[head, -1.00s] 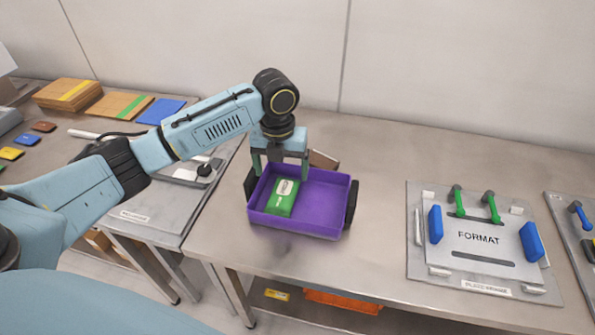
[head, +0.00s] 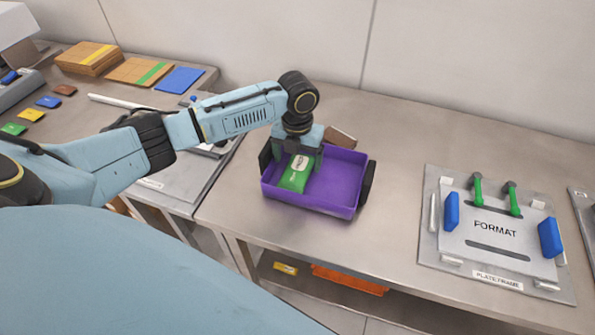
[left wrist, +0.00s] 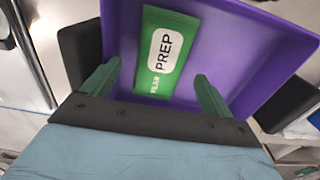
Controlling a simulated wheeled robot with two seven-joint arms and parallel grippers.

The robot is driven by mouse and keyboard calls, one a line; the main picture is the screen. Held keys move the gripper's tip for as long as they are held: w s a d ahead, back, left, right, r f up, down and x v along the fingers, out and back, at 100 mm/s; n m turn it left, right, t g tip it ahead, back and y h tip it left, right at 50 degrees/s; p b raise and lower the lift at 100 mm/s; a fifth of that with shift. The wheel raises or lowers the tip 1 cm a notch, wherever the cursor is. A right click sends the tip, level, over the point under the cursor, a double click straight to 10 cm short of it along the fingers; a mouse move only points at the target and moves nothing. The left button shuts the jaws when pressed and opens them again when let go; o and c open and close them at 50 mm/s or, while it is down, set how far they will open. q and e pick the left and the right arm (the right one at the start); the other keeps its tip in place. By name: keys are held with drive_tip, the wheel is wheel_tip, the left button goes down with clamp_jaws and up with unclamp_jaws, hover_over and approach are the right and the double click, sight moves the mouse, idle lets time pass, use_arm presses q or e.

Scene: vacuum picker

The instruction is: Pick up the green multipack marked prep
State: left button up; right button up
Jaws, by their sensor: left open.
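The green multipack (head: 295,174) lies in the left part of the purple tray (head: 335,180). In the left wrist view the multipack (left wrist: 167,52) shows a white label reading PREP, and the purple tray (left wrist: 235,45) surrounds it. My left gripper (head: 297,172) is over the tray at the multipack's far end. In the left wrist view its two green fingers (left wrist: 157,78) are apart, one on each side of the multipack's near end, with a gap on both sides. It holds nothing. My right gripper is not in view.
The tray has black side handles (head: 367,182). A brown block (head: 341,137) is behind it. A plate frame (head: 497,232) marked FORMAT lies to the right, with bare table between. Boards (head: 140,72) and small coloured packs (head: 31,115) lie at left.

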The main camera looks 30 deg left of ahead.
sight(298, 168)
use_arm(q)
wheel_tip(298, 168, down, 3)
drive_tip(key=shift+f, duration=0.1)
drive_tip(key=c, duration=1.2)
